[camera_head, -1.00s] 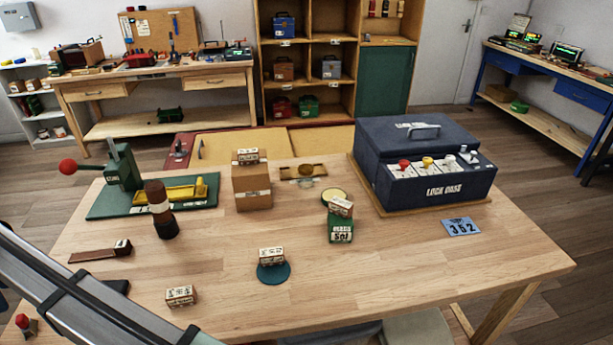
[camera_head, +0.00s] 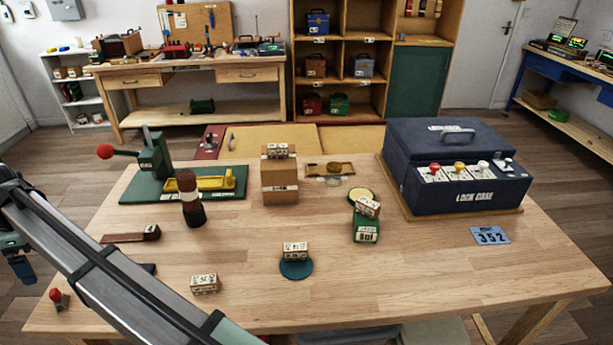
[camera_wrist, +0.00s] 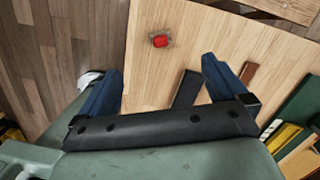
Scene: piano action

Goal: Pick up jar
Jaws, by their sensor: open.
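A dark brown and black cylinder with a pale band (camera_head: 190,198) stands upright on the table, left of centre, and looks most like a jar. A small red-topped object (camera_head: 58,298) stands near the table's front left corner; it also shows in the wrist view (camera_wrist: 160,41), ahead of the fingers. I cannot tell for sure which of the two is the jar. My gripper (camera_wrist: 163,65) is open and empty, with its blue fingers apart. In the head view it shows only partly at the left edge, beyond the table.
The wooden table (camera_head: 400,285) holds a green-based press (camera_head: 150,165), a cardboard box (camera_head: 280,182), a blue lock case (camera_head: 455,165), a green box (camera_head: 366,229) and a round teal disc (camera_head: 296,270) bearing a small block. My arm crosses the front left. The front right is clear.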

